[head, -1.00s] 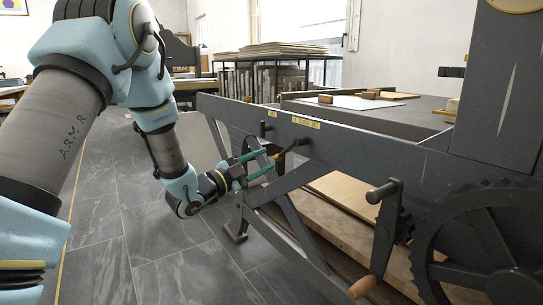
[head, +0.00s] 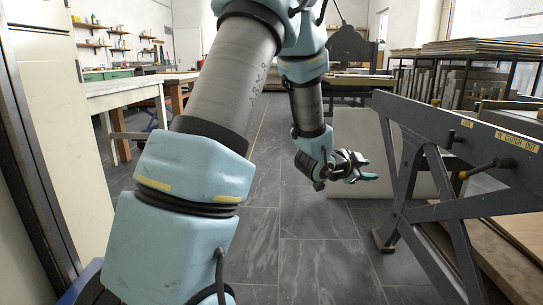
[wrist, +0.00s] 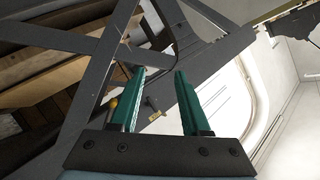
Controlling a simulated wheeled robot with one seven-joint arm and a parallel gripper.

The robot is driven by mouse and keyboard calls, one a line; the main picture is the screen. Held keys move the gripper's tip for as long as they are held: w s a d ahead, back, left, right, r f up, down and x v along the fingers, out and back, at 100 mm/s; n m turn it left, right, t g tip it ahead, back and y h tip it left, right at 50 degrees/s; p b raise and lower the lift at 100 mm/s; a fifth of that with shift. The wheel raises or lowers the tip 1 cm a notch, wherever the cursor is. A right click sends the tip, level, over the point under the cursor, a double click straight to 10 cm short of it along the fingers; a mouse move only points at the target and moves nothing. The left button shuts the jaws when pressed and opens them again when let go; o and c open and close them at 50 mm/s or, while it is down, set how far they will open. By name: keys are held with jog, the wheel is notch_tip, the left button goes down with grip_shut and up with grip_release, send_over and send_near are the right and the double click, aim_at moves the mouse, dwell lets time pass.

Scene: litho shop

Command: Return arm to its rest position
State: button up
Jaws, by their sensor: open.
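My gripper (head: 364,172) is at the end of my blue and grey arm, out in front of me over the grey tiled floor in the head view. It points to the right, toward the dark press frame, and is apart from it. In the wrist view its two green fingers (wrist: 161,98) are spread with nothing between them. Beyond the fingers, the wrist view shows the press frame (wrist: 101,50) and a small brass-tipped lever (wrist: 152,107).
The press (head: 439,124) stands at the right, with a label reading "IN CLUTCH OUT". A white table (head: 150,88) and a tall cream cabinet (head: 62,110) are at the left. A rack of boards (head: 470,75) stands at the back right. The floor aisle (head: 262,205) between is open.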

jog(key=s+a+f+n+g+y, duration=0.15)
jog(key=a+n+y, duration=0.35)
jog(key=a, duration=0.7)
jog(key=s+a+f+n+y, duration=0.15)
jog(key=a+n+y, duration=0.3)
jog(key=a, duration=0.75)
jog(key=s+a+n+g+y+p, duration=0.15)
jog(key=s+a+n+g, duration=0.5)
jog(key=s+a, duration=0.65)
notch_tip(320, 180, up, 35)
jog(key=s+d+n+t+p, duration=0.1)
jog(key=d+p, duration=0.1)
jog(key=p, duration=3.3)
jog(key=shift+d, duration=0.3)
jog(key=shift+s+d+f, duration=0.1)
jog(key=shift+f, duration=0.05)
